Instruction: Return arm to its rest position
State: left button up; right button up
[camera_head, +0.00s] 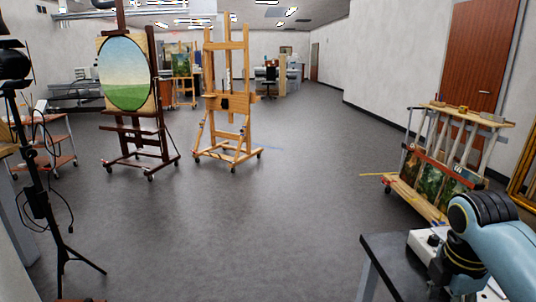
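My light-blue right arm comes in at the lower right corner, with a black ringed joint at its top and a bend beside a dark table (384,262). Its fingertips do not show, so I cannot see what the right gripper is doing. My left arm and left gripper are out of view.
A white device (424,243) sits on the dark table, partly behind my arm. A wheeled rack (412,196) holding paintings stands behind it. A dark easel (140,150) with an oval landscape and a light wooden easel (229,102) stand further back. A lamp stand (58,215) is at left. The middle floor is clear.

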jog(key=s+a+r+m+t, duration=0.1)
jog(key=s+a+r+m, duration=0.2)
jog(key=s+m, duration=0.7)
jog(key=s+a+r+m+t, duration=0.25)
jog(key=s+m, duration=0.45)
jog(key=s, duration=0.6)
jog(key=s+d+f+g+b, duration=0.15)
jog(key=f+b, duration=0.35)
jog(key=f, duration=1.4)
jog(key=s+d+f+g+b, duration=0.15)
jog(key=f+b, duration=0.25)
jog(key=f, duration=1.4)
pick_arm(q)
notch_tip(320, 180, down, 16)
jog(key=b, duration=0.6)
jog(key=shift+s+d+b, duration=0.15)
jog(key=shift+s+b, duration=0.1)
jog(key=shift+b, duration=0.15)
pick_arm(e)
jog(key=s+f+m, duration=0.1)
jog(key=s+f, duration=1.6)
jog(key=f, duration=0.4)
jog(key=shift+d+g, duration=0.45)
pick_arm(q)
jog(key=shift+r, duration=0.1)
